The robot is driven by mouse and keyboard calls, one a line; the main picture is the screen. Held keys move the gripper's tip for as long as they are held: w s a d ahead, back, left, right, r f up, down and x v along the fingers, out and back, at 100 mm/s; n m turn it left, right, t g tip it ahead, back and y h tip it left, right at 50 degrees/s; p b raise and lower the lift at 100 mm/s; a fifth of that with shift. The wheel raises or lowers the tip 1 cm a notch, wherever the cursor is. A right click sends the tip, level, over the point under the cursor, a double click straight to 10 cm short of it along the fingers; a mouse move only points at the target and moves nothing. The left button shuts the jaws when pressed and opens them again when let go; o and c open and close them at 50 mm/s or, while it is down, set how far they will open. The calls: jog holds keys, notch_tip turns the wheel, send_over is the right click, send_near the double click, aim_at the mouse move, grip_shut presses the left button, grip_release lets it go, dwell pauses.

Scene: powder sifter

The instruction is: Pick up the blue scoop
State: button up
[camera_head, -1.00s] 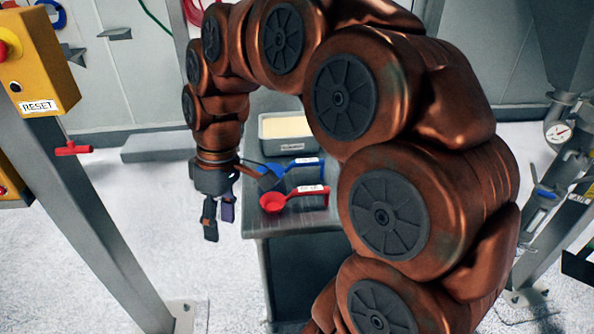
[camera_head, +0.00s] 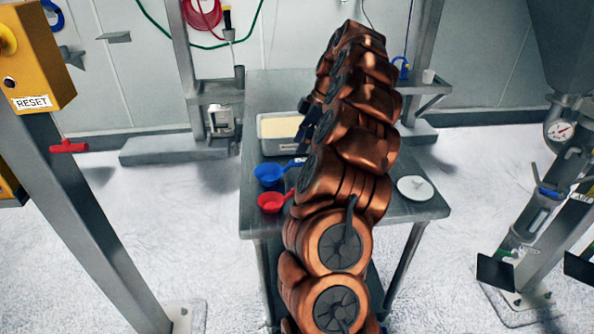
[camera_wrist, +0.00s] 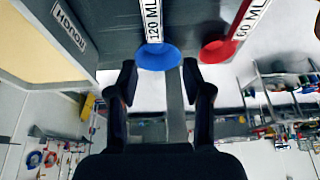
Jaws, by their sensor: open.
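The blue scoop lies on the grey table, its bowl (camera_head: 268,175) at the left and its labelled handle running right behind my arm. In the wrist view the blue scoop (camera_wrist: 157,57) shows its bowl just beyond and between my fingertips, with a "120 ML" label on its handle. My gripper (camera_wrist: 159,82) is open and empty, its two dark fingers apart. In the head view my arm mostly hides the gripper.
A red scoop (camera_head: 271,202) marked "60 ML" lies close beside the blue one, nearer the front; it also shows in the wrist view (camera_wrist: 217,51). A bin of pale powder (camera_head: 266,148) stands behind. A white disc (camera_head: 415,188) lies at the table's right.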

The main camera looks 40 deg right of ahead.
aim_at(300, 161)
jog(key=shift+s+d+f, duration=0.2)
jog(key=shift+d, duration=0.4)
jog(key=shift+s+d+f, duration=0.2)
jog(key=shift+d, duration=0.35)
jog(key=shift+f, duration=0.15)
jog(key=shift+p+x, duration=0.3)
jog(key=shift+x, duration=0.85)
jog(key=shift+p+x, duration=0.7)
jog(key=shift+x, duration=0.6)
jog(key=shift+p+x, duration=0.35)
jog(key=shift+x, duration=0.95)
jog(key=shift+s+a, duration=0.1)
grip_shut()
